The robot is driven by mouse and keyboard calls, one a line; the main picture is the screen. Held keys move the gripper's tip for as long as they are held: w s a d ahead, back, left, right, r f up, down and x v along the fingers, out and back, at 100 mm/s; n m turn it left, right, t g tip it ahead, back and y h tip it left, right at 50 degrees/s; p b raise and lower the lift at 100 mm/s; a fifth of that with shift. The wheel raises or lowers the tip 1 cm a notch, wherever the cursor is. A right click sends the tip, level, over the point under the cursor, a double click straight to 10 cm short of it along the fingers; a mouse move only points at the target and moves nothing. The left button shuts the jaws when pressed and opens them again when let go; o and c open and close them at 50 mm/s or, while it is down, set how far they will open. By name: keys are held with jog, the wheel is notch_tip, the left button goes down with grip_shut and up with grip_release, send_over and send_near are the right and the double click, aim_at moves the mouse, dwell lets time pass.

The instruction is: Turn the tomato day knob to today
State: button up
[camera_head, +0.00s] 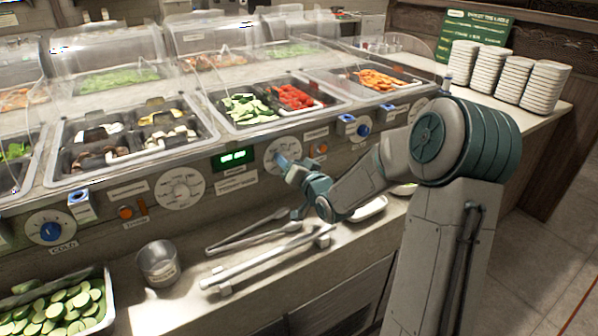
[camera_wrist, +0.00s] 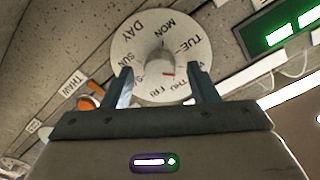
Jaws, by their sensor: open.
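A white day dial (camera_head: 283,155) sits on the counter's front panel, below the red tomatoes (camera_head: 291,96). The fingers hide part of the dial's lettering. A green lit display (camera_head: 233,157) is left of the dial; its text is unclear.
A second white dial (camera_head: 180,187) is further left on the panel. An orange button (camera_head: 321,149) and a blue knob (camera_head: 363,130) are to the right. Tongs (camera_head: 250,234), a metal cup (camera_head: 158,264) and a cucumber tray (camera_head: 60,306) rest on the ledge below.

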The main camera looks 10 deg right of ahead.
jog(key=v, duration=1.3)
jog(key=shift+s, duration=0.25)
jog(key=s+a+r+n+g+h+p, duration=0.1)
jog(key=s+a+r+g+h+p, duration=0.1)
jog(key=s+g, duration=0.5)
jog(key=s+a+r+n+g+h+p, duration=0.2)
jog(key=s+r+g+p, duration=0.3)
jog(key=s, duration=1.1)
jog(key=shift+g+h+p, duration=0.4)
jog(key=shift+g, duration=0.7)
